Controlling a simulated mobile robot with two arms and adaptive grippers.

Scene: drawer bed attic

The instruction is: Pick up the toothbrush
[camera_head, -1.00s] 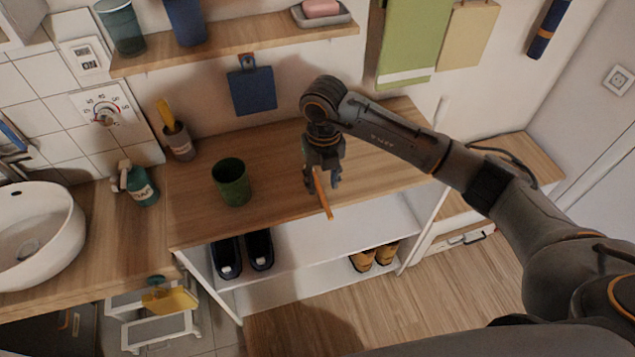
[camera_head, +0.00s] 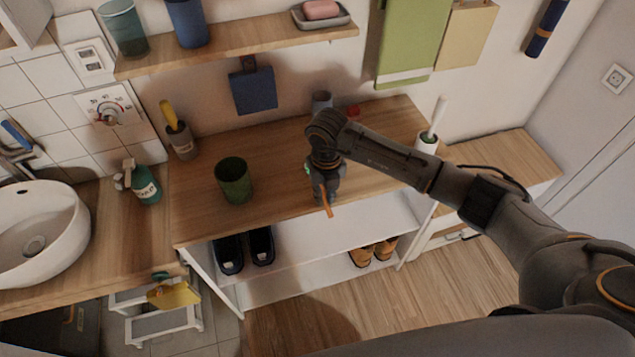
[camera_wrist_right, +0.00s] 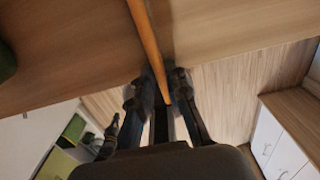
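The toothbrush (camera_head: 328,205) shows as a thin orange stick lying at the front edge of the wooden counter (camera_head: 275,155); its handle end juts past the edge. In the right wrist view it (camera_wrist_right: 146,38) runs from the top down to between my fingertips. My right gripper (camera_head: 326,197) points down over it at the counter edge. Its fingertips (camera_wrist_right: 158,92) lie on either side of the stick, close to it, but blur hides whether they touch. The toothbrush's other end is hidden behind the gripper in the head view. My left gripper is out of view.
A green cup (camera_head: 233,181) stands left of my right gripper. A grey-blue cup (camera_head: 321,101) and a small red thing (camera_head: 352,112) are behind the arm. A white-handled brush in a holder (camera_head: 427,143) stands to the right. A shelf (camera_head: 240,46) hangs above.

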